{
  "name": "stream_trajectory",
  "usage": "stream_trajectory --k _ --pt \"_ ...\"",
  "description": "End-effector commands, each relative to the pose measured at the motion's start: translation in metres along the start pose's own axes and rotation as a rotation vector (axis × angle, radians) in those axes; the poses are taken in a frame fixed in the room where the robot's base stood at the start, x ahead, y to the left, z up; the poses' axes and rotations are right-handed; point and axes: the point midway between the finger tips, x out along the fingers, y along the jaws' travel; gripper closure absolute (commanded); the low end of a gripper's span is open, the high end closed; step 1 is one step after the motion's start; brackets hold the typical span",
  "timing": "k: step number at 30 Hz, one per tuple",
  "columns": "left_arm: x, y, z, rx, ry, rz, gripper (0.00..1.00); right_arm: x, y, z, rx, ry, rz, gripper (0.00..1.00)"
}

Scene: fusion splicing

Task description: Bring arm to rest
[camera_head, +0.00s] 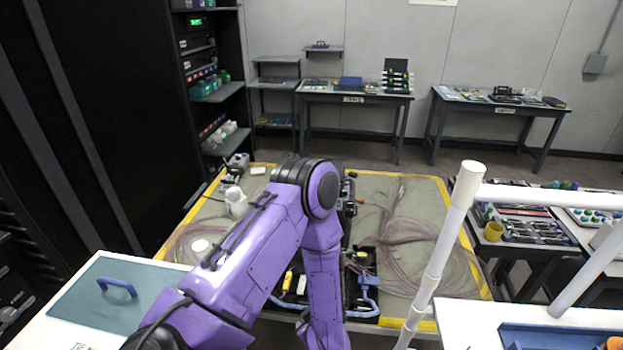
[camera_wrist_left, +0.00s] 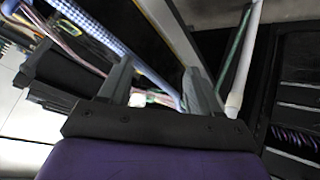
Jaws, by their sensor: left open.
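My left arm (camera_head: 262,240) is purple and comes in from the lower left of the head view. It bends at the elbow over the work table, and its forearm runs down past the bottom edge. The left gripper (camera_wrist_left: 158,80) shows only in the left wrist view, with its two grey fingers apart. A small white piece (camera_wrist_left: 137,100) shows between the fingers, and I cannot tell how far off it is. No held object is visible. My right gripper is in neither view.
The work table (camera_head: 375,182) has a yellow-edged mat with coiled pinkish fibres (camera_head: 410,235) and dark equipment partly behind my arm. A white pipe frame (camera_head: 440,250) stands at right. A teal panel with a blue handle (camera_head: 117,288) lies at left. A black rack (camera_head: 90,110) rises behind it.

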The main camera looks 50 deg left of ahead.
Motion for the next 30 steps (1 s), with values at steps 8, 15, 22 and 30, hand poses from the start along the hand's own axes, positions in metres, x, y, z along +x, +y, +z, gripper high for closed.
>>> stream_trajectory --k 8,15,22,30 --pt "0.000 0.000 0.000 -0.003 0.001 -0.001 0.37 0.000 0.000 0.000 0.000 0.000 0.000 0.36" --pt "-0.003 0.001 0.006 0.064 -0.032 0.029 0.37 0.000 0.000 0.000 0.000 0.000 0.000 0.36" --pt "0.023 -0.104 0.100 0.645 -0.262 0.158 0.37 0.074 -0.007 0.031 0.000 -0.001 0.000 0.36" --pt "0.045 -0.191 0.142 0.934 -0.375 0.143 0.37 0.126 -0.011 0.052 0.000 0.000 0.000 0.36"
